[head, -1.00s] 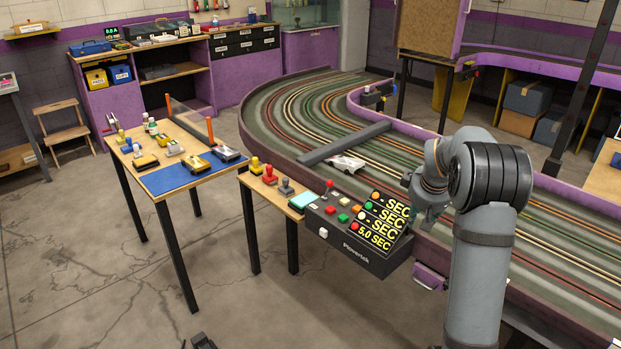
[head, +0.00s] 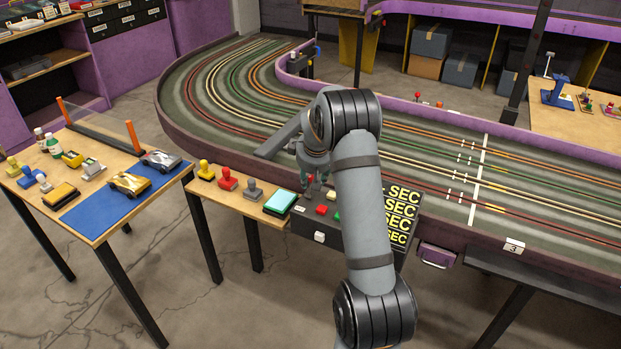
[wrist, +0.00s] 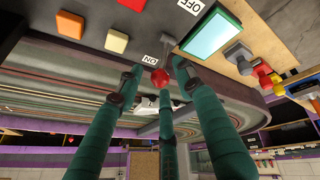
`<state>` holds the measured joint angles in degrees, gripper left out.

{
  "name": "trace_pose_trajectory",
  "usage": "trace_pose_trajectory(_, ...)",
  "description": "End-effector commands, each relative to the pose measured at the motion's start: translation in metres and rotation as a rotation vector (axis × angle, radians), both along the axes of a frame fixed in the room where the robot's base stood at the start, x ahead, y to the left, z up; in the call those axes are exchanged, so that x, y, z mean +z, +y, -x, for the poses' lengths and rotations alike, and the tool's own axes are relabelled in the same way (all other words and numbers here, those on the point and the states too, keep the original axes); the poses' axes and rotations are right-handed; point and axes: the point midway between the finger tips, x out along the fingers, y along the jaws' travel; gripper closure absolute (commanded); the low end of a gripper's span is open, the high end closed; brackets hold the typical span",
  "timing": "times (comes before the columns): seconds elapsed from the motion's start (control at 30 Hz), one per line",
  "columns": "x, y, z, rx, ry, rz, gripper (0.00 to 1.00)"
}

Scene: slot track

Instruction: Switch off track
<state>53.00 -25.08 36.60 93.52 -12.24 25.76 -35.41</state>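The black control box (head: 303,228) stands at the near edge of the slot track (head: 225,90). My arm covers part of its buttons and display. In the wrist view a lever with a red ball knob (wrist: 159,77) rises from the box. An "ON" label (wrist: 150,60) is close beside the knob, and an "OFF" label (wrist: 190,5) is on the lever base's other side. The lever leans toward "ON". My gripper (wrist: 160,80) has three green fingers spread around the knob. They look apart; contact cannot be told. In the head view my gripper (head: 316,168) is above the box.
A turquoise pad (head: 281,202) lies left of the box, beside grey, red and yellow stamps (head: 228,178). A table with a blue mat (head: 95,213) and small cars stands further left. A dark beam (head: 284,135) crosses the track behind my gripper.

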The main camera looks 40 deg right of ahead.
Motion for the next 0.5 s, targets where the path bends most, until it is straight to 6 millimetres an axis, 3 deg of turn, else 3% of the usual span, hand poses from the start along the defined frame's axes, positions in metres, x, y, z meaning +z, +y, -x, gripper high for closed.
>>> trace_pose_trajectory(0.2,-0.015,-0.004,-0.007,0.002,0.0,0.001,0.63)
trace_pose_trajectory(0.5,-0.016,-0.005,-0.008,0.001,-0.001,0.0,0.64)
